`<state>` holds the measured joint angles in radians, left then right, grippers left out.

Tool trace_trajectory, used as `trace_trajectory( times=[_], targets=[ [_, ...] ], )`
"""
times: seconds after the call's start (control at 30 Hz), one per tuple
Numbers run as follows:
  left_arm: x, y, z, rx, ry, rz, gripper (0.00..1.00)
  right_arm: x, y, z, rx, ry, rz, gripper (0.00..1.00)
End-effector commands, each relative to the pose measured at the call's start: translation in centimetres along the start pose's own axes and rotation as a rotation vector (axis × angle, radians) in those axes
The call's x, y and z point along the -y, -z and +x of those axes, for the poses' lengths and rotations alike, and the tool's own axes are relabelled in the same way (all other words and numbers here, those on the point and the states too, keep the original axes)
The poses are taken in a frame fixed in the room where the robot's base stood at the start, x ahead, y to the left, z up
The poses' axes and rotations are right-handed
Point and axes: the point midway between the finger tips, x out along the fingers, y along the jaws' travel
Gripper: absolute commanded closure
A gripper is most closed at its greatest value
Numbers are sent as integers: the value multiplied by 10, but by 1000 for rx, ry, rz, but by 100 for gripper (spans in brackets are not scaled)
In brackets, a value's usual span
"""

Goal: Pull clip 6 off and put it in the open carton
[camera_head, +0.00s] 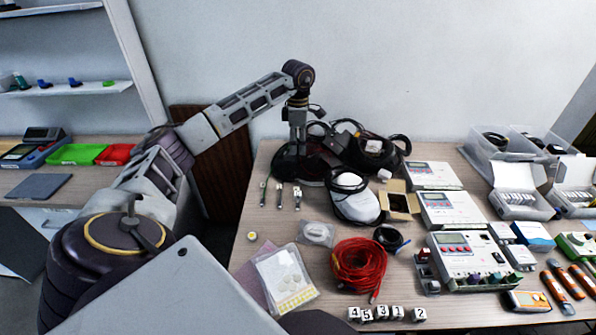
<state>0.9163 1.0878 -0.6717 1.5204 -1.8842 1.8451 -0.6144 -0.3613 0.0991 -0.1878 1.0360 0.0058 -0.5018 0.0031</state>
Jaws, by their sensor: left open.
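My left arm reaches in from the left. My left gripper (298,147) points down, open, over a dark round-based item (290,165) at the back left of the table. I cannot tell whether anything is between its fingers. A small brown open carton (400,203) stands mid-table, right of the gripper, with its flaps up. White numbered pieces (382,313) at the front edge read 4, 5, 3, 1 and 2. I cannot make out a number 6. Three small metal-and-white pieces (279,195) lie in front of the gripper. My right gripper is out of view.
Black cable bundles (375,152) lie right of the gripper. A red cable coil (359,266) lies in front. White instruments (448,209) and open white boxes (522,205) crowd the right.

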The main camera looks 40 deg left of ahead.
Motion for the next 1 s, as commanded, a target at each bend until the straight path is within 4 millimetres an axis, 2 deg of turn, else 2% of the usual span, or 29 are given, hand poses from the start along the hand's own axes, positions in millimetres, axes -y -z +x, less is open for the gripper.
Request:
trace_trajectory(
  times=[0.03,0.7,1.0],
  targets=[
    [0,0,10,0,0,0,52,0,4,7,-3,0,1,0],
    [0,0,79,0,0,0,52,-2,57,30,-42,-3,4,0],
    [0,0,91,0,0,0,52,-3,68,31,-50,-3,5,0]
  ],
)
